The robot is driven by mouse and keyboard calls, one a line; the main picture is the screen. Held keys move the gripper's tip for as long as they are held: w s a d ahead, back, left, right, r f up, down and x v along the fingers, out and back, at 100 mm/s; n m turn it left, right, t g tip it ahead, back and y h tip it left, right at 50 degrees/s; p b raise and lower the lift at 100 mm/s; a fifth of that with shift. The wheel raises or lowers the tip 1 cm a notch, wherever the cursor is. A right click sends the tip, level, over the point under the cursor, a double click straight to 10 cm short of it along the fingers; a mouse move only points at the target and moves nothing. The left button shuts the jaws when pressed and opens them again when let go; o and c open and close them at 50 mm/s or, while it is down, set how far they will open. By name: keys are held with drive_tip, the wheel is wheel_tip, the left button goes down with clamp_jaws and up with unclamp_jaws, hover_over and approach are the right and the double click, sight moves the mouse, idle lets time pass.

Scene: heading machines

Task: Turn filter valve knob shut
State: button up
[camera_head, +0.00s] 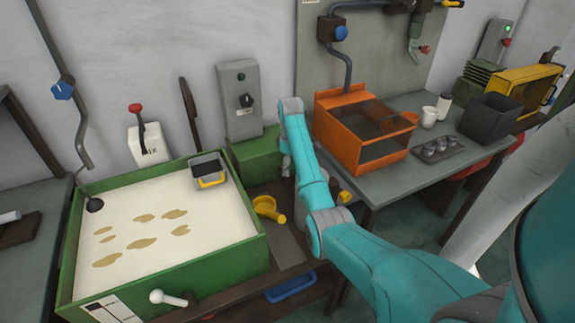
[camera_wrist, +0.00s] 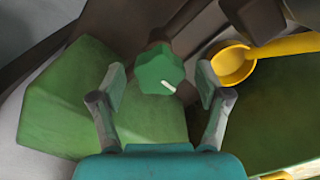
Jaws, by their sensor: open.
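A green faceted knob (camera_wrist: 160,68) with a white pointer mark shows in the wrist view, on a dark brown mount. The pointer aims down and right. My gripper (camera_wrist: 162,82) is open, with one finger to the left of the knob and one to the right. Gaps show between the knob and both fingers, and whether the fingertips reach its depth is unclear. A green block (camera_wrist: 65,105) lies below and left of the knob. In the head view, my teal arm hides the knob and most of my gripper.
A yellow scoop (camera_wrist: 235,65) lies close to the right finger; it also shows in the head view (camera_head: 268,208). A green-rimmed tank (camera_head: 195,283) of pale liquid stands left, and an orange box (camera_head: 345,143) on a bench right.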

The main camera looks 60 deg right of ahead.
drive_tip(key=c, duration=1.1)
drive_tip(key=shift+c, duration=0.2)
drive_tip(key=m, duration=0.3)
drive_tip(key=shift+m, duration=0.4)
drive_tip(key=m, duration=0.4)
drive_tip(key=shift+m, duration=0.3)
drive_tip(key=m, duration=0.4)
drive_tip(key=shift+m, duration=0.3)
drive_tip(key=m, duration=0.4)
drive_tip(key=shift+m, duration=0.4)
